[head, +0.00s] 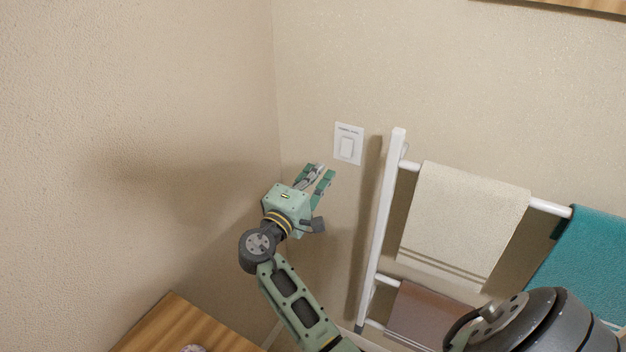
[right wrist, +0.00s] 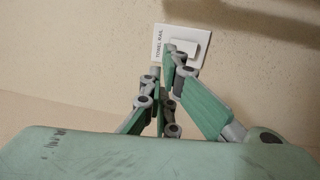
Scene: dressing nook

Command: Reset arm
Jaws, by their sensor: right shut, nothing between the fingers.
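My right gripper (head: 321,174) is green and grey. It is in the middle of the head view, below and left of a white wall switch (head: 348,144). Its fingers are shut and hold nothing. In the right wrist view the shut fingers (right wrist: 172,72) overlap the lower part of the switch plate (right wrist: 163,44), which is labelled for the towel rail. I cannot tell from this view whether they touch the plate. My left gripper is not in view.
A white towel rail (head: 382,230) stands close to the right of my right gripper, holding a cream towel (head: 465,215), a teal towel (head: 590,255) and a brown towel (head: 425,312). A wooden surface (head: 175,325) is at bottom left. A wall corner lies just left.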

